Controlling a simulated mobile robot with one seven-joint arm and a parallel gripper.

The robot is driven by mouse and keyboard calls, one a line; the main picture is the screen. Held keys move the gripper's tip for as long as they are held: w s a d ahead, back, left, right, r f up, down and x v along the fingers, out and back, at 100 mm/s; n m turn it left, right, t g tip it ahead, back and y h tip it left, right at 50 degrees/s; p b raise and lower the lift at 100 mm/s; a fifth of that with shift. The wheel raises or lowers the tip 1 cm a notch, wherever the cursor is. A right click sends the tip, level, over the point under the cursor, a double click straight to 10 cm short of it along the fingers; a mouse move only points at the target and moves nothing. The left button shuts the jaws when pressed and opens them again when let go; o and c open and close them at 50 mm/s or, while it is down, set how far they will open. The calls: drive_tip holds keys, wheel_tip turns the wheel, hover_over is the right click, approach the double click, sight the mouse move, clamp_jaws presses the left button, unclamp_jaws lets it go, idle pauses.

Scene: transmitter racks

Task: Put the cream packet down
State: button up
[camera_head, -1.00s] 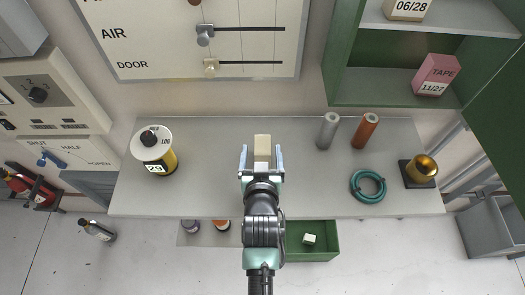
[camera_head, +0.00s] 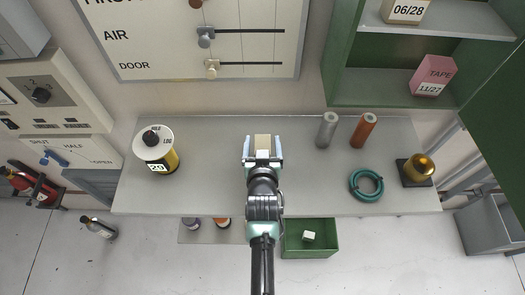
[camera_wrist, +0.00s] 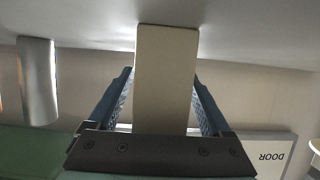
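The cream packet (camera_head: 262,142) is a plain upright block at the middle of the grey bench (camera_head: 215,195). In the wrist view the packet (camera_wrist: 166,80) stands between my fingers, with its far end at or very near the grey surface; exact contact is hard to tell. My gripper (camera_head: 263,148) is around the packet, one finger on each side. It looks open: light gaps and the textured inner pads show beside the packet in the wrist view (camera_wrist: 163,100). The packet's lower part is hidden by my gripper in the head view.
A yellow-black drum (camera_head: 158,150) stands at left. Grey (camera_head: 326,130) and copper (camera_head: 364,130) cylinders, a teal coil (camera_head: 366,185) and a brass piece (camera_head: 418,168) stand at right. A green open drawer (camera_head: 320,245) is below the front edge. Bench left of my gripper is clear.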

clamp_jaws()
idle(0.3)
